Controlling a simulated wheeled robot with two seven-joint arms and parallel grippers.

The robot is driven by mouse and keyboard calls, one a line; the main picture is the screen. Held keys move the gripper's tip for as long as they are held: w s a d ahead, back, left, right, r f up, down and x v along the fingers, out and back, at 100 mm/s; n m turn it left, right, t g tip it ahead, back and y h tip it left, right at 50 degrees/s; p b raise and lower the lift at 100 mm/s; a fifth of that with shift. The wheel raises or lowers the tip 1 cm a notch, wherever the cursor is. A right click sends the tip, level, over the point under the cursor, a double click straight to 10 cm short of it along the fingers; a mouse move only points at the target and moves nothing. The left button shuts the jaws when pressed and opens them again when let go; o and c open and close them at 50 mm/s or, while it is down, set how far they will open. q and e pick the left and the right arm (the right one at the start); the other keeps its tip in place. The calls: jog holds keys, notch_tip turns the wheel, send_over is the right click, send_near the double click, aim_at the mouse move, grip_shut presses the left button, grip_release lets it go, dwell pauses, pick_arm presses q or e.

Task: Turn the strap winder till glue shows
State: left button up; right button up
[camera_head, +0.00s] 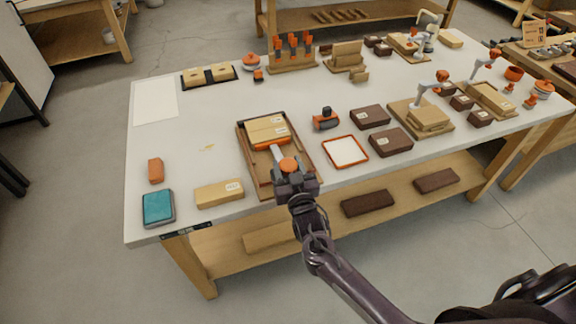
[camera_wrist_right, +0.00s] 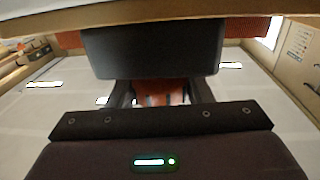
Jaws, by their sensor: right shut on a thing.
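The strap winder shows as an orange knob (camera_head: 289,164) at the end of a pale metal bar (camera_head: 277,154). The bar runs to an orange strap (camera_head: 271,142) around two light wooden blocks (camera_head: 266,125). The blocks lie on a brown board (camera_head: 255,168) near the bench's front edge. My right gripper (camera_head: 291,176) is at the knob, shut on it, and hides part of it. In the right wrist view an orange piece (camera_wrist_right: 160,90) shows between the dark fingers. I cannot make out glue at the block joint. My left gripper is not in view.
An orange-rimmed white tray (camera_head: 345,151) and dark brown blocks (camera_head: 391,142) are right of the board. A light block (camera_head: 219,194), a teal pad (camera_head: 158,208) and an orange block (camera_head: 156,170) are left. The white benchtop (camera_head: 190,130) is mostly clear at the left.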

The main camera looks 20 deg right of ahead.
dwell(0.3)
jog(key=o, duration=1)
jog(key=shift+s+a+b, duration=0.15)
jog(key=shift+s+b, duration=0.1)
jog(key=shift+s, duration=1.7)
jog(key=shift+s+a+b, duration=0.15)
jog(key=shift+s+b, duration=0.1)
jog(key=shift+s, duration=1.7)
